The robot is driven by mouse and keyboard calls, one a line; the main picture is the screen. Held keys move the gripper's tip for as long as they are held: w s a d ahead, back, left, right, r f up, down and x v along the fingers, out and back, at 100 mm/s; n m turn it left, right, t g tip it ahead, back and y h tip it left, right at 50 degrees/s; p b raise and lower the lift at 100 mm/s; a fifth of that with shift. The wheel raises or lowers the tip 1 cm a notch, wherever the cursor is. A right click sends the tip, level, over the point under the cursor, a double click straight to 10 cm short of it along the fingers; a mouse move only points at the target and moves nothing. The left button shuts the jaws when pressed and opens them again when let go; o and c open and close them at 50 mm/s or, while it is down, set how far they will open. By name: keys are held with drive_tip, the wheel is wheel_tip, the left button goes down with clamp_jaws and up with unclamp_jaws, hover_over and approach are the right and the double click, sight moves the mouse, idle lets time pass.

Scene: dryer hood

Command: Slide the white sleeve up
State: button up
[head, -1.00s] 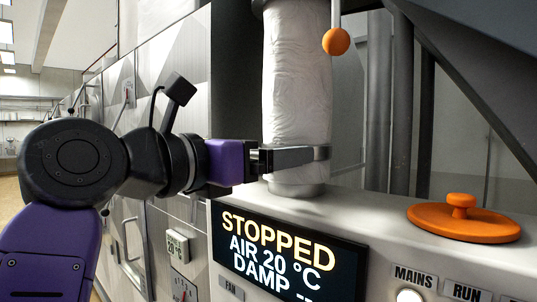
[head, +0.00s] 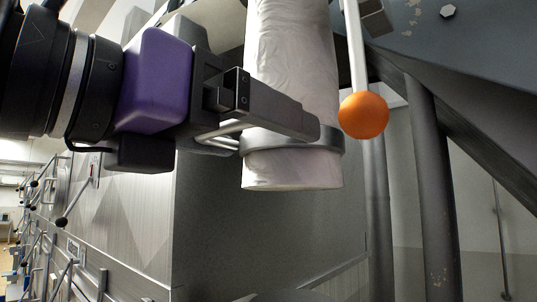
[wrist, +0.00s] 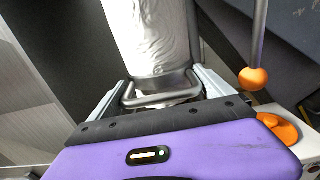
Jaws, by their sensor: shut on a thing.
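The white sleeve (head: 292,75) is a wrinkled, upright cloth tube with a grey metal band (head: 330,141) near its lower end. A bent metal bar handle sticks out from the band and also shows in the wrist view (wrist: 160,100). The far finger is hidden in the head view.
An orange ball (head: 363,115) on a pale rod hangs close to the right of the sleeve and my fingertip. A dark sloping beam (head: 470,110) and grey pipes (head: 430,200) stand at the right. In the wrist view an orange lid (wrist: 279,128) is at the lower right.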

drive_tip(key=o, duration=1.8)
drive_tip(key=shift+a, duration=0.1)
drive_tip(key=shift+c, duration=0.2)
drive_tip(key=shift+s, duration=0.1)
drive_tip(key=v, duration=0.7)
drive_tip(key=shift+s+a, duration=0.25)
